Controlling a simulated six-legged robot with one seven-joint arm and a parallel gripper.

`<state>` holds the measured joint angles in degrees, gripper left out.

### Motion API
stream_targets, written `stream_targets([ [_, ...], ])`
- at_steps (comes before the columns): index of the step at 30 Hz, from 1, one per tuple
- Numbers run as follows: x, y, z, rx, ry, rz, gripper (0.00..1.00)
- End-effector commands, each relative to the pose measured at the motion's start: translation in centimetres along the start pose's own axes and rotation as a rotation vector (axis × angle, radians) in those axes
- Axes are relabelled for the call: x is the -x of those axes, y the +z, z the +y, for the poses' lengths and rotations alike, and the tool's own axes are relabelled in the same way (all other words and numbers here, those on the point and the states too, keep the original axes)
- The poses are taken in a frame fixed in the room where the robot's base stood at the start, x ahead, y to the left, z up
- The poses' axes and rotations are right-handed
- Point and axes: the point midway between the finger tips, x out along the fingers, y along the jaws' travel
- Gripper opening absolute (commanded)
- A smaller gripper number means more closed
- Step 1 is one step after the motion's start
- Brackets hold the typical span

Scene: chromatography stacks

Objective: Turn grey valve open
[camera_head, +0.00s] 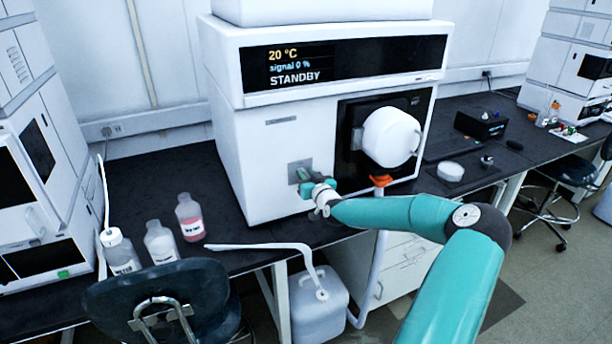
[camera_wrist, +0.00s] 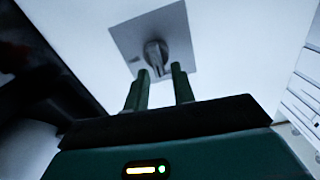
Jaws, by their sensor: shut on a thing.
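The grey valve (camera_wrist: 156,53) is a small knob on a square grey plate on the front of the white instrument. In the wrist view the knob points roughly up and down the picture, tilted a little. My gripper (camera_wrist: 161,71) has its two dark green fingers at the lower end of the knob, one on each side, shut on it. In the head view my gripper (camera_head: 304,176) is at the plate (camera_head: 299,166), and it hides most of the knob.
The instrument (camera_head: 265,145) shows "STANDBY" on its display (camera_head: 345,66). A round white part (camera_head: 391,138) projects just right of my gripper, above an orange piece (camera_head: 380,181). Bottles, including a pink one (camera_head: 190,218), stand at left. A chair (camera_head: 160,300) is in front.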

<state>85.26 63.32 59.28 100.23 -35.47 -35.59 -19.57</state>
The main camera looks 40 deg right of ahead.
Motion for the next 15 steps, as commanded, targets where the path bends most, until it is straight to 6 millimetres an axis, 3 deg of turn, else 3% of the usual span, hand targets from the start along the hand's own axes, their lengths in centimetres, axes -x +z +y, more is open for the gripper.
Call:
stream_targets([
  [15,0.03,0.17,0.78,-0.430,0.001,0.000,0.03],
])
